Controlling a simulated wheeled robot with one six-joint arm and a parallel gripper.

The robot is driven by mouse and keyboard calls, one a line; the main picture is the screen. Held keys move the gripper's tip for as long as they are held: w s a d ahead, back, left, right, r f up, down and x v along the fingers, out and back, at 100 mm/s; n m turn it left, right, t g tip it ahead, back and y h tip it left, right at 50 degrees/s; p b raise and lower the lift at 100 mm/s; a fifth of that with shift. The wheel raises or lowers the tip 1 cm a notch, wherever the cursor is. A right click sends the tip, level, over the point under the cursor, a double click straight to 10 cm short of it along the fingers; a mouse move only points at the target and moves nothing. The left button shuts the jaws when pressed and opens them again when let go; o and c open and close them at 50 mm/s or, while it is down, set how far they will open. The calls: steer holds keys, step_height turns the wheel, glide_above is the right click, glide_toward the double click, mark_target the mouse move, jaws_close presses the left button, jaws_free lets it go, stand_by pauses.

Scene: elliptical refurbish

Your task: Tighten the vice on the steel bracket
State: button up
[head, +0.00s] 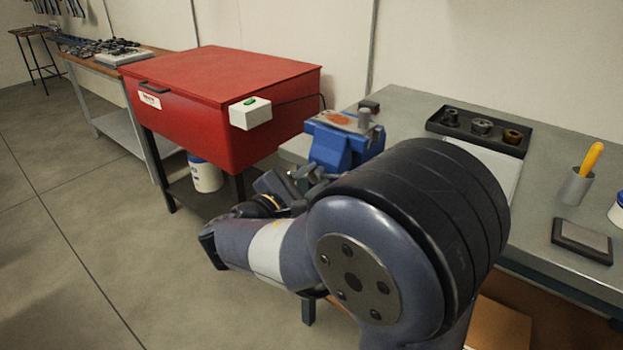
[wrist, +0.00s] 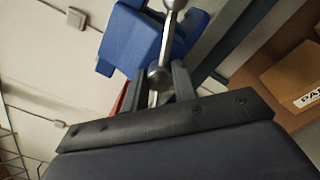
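The blue vice (head: 345,143) stands at the left end of the grey workbench in the head view. Its body shows at the top of the wrist view (wrist: 130,42). A steel screw end with a handle bar (wrist: 170,32) reaches from the vice toward my gripper. My gripper (wrist: 159,82) is at the vice's front, fingers apart on either side of the bar's ball-like part. Whether a finger touches it, I cannot tell. In the head view my gripper (head: 285,187) is partly hidden by my arm. I cannot clearly make out the steel bracket; a grey upright piece (head: 364,118) shows at the vice's top.
The workbench (head: 405,105) holds a black tray (head: 470,143) of metal parts, a cup (head: 577,188) with a yellow-handled tool, and a dark flat block (head: 582,240). A red cabinet (head: 220,85) with a white switch box (head: 250,113) stands left of the vice. Floor at left is clear.

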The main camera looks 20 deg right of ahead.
jaws_close()
steer(key=shift+r+p, duration=0.15)
steer(key=shift+p, duration=0.3)
steer(key=n+p, duration=0.3)
steer(key=p, duration=0.1)
steer(key=shift+r, duration=0.2)
steer(key=n+p, duration=0.6)
steer(key=p, duration=0.2)
steer(key=n+p, duration=0.5)
steer(key=p, duration=0.2)
steer(key=shift+w+n, duration=0.1)
steer(key=shift+n, duration=0.2)
steer(key=n+p, duration=0.3)
steer(key=shift+f+n+p, duration=0.25)
steer(key=shift+n+p, duration=0.1)
steer(key=shift+n, duration=0.05)
steer(key=shift+a+f+n+p, duration=0.1)
steer(key=shift+f+n+p, duration=0.05)
steer(key=shift+n+p, duration=0.45)
